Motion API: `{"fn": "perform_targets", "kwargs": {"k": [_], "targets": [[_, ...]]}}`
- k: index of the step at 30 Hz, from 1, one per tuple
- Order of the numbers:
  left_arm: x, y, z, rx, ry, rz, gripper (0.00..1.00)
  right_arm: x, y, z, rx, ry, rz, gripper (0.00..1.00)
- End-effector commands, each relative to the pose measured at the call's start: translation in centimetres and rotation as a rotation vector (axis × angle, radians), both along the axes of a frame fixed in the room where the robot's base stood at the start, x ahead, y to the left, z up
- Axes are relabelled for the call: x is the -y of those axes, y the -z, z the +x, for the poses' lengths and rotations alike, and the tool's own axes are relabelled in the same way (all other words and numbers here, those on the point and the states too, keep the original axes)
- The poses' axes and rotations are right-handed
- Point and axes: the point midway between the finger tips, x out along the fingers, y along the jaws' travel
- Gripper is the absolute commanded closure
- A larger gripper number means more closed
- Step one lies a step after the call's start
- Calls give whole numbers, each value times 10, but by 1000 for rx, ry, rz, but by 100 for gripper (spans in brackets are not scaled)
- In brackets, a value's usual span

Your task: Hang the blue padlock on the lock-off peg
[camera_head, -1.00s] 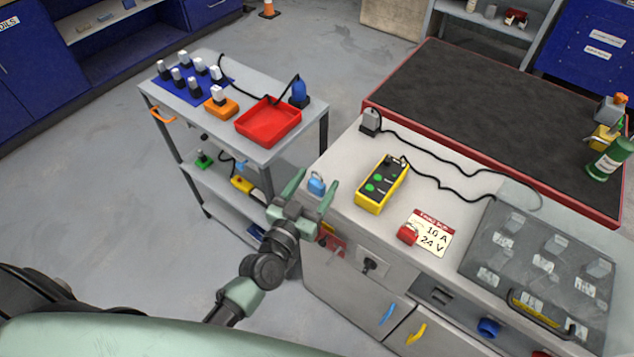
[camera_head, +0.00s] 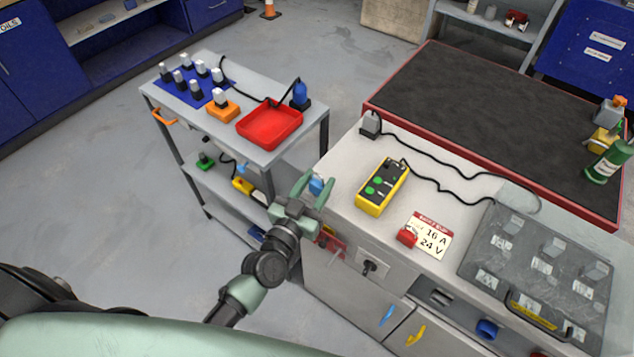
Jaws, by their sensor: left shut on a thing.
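The blue padlock (camera_head: 316,185) is at the left end of the light bench top, between the fingers of my left gripper (camera_head: 316,187). My left gripper is shut on it, and the green fingers partly hide it. I cannot tell whether the padlock still touches the bench top. I cannot make out the lock-off peg for certain. The bench front below my gripper carries a red part (camera_head: 331,243) and a black key-like switch (camera_head: 370,267). My right gripper is not in view.
A yellow control box (camera_head: 382,187) with green buttons, a red padlock (camera_head: 407,237) and a label card (camera_head: 430,235) sit on the bench. A grey panel (camera_head: 480,255) lies at the right. A trolley with a red tray (camera_head: 270,138) stands left of the bench.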

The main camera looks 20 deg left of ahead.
Motion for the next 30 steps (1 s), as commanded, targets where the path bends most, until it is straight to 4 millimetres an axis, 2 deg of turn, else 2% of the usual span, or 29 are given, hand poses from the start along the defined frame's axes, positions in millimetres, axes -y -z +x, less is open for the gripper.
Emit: {"fn": "perform_targets", "kwargs": {"k": [1, 5, 15, 21, 23, 30], "targets": [[0, -10, 0, 1, -1, 0, 100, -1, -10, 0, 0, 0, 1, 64], [0, -31, 0, 1, -1, 0, 100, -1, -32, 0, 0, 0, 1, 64], [0, -111, 0, 1, -1, -1, 100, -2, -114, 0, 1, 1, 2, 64], [0, -147, 0, 1, -1, 0, 100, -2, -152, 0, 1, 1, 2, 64], [1, -153, 0, 4, -3, -7, 100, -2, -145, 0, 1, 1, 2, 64], [1, -185, 0, 3, -1, -4, 100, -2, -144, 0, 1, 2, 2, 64]]}}
